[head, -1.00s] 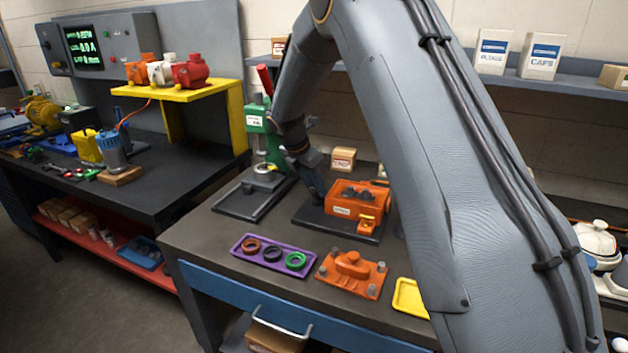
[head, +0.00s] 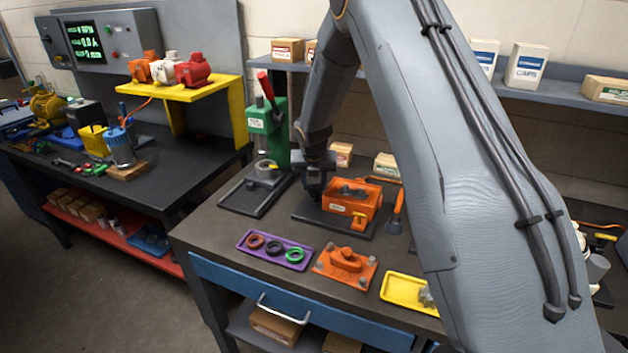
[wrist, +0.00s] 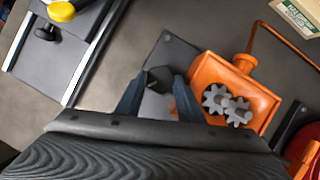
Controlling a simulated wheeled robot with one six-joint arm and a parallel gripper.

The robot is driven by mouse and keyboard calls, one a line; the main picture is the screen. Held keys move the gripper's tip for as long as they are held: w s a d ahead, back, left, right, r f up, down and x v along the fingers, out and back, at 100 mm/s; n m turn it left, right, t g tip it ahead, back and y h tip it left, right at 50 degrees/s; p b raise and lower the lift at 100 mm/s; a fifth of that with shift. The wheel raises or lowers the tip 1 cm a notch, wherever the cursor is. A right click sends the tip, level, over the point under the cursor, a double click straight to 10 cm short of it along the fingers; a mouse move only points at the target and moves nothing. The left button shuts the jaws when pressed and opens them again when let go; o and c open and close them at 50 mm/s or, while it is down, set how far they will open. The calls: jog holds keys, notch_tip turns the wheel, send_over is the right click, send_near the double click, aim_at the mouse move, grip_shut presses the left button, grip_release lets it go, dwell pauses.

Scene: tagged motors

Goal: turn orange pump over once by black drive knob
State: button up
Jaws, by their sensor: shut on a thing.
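The orange pump (head: 356,203) sits on a dark base plate on the workbench, with a small orange and yellow fitting at its front. In the wrist view the orange pump (wrist: 240,88) shows its open housing with two grey gears (wrist: 226,104) inside. The black drive knob (wrist: 159,79) is at the pump's left end, between my fingertips. My gripper (wrist: 157,88) is shut on this knob, a finger on each side. In the head view my gripper (head: 315,190) is at the pump's left end and the knob is hard to make out there.
A green press (head: 264,130) with a red handle stands left of the pump. In front lie a purple tray (head: 263,261) of rings, an orange cover plate (head: 344,266) and a yellow tray (head: 408,291).

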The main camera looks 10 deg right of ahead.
jog(key=shift+n, duration=0.4)
dwell(0.3)
jog(key=o, duration=1.1)
jog(key=shift+c, duration=0.2)
jog(key=shift+d, duration=0.15)
jog(key=shift+r, duration=0.2)
jog(key=v, duration=0.7)
jog(key=shift+s+r, duration=0.2)
jog(key=shift+r, duration=0.05)
